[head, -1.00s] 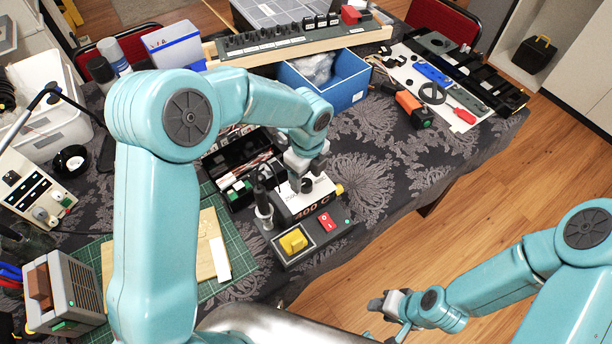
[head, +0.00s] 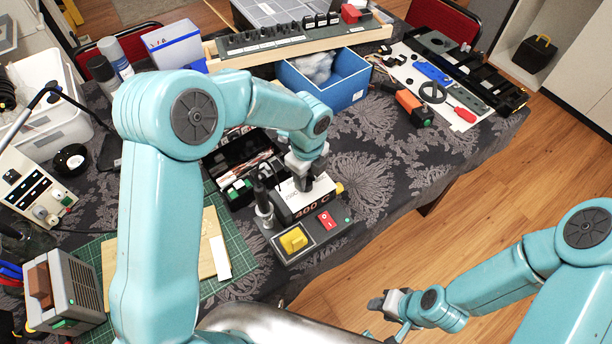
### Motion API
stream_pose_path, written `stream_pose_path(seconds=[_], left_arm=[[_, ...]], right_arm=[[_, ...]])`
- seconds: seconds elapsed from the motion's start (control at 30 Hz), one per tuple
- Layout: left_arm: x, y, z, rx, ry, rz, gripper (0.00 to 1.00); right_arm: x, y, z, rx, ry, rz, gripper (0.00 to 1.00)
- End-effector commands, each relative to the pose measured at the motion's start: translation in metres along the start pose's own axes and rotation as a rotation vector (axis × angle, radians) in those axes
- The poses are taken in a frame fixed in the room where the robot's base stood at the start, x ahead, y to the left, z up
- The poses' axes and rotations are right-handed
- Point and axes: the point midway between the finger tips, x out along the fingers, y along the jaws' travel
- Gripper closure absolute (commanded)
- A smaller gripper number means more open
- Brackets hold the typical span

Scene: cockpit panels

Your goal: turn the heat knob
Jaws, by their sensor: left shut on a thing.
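The soldering station (head: 312,204) is a dark box with a white top face and a "400 C" marking on its front. It stands on the table at the middle of the head view. My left gripper (head: 302,182) reaches down onto the white top face and is shut on the heat knob, which the fingers mostly hide. My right gripper (head: 388,305) is at the lower right, over the floor and away from the station. Whether its jaws are open is not clear.
A base with a yellow sponge (head: 293,240) and a red switch (head: 326,220) lies in front of the station. An iron holder (head: 263,205) stands at its left. A blue bin (head: 345,80) is behind. Patterned cloth to the right is clear.

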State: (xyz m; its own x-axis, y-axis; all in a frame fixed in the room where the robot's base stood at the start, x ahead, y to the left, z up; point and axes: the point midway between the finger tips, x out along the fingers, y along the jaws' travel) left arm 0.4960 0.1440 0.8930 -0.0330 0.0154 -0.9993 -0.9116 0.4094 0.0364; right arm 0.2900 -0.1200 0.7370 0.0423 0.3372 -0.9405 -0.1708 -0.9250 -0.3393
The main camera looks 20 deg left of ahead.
Motion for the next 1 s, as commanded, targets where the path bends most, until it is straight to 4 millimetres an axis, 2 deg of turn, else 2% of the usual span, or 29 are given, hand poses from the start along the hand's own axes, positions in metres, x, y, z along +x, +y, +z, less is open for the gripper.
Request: stream_pose_path(seconds=[0.27,1.0], left_arm=[[0.004,0.001,0.0,-0.176,0.007,0.003,0.96],[0.004,0.002,-0.001,-0.823,0.032,0.005,0.96]], right_arm=[[0.012,0.004,0.0,0.0,0.0,0.0,0.57],[0.043,0.015,-0.001,0.0,0.0,0.0,0.57]])
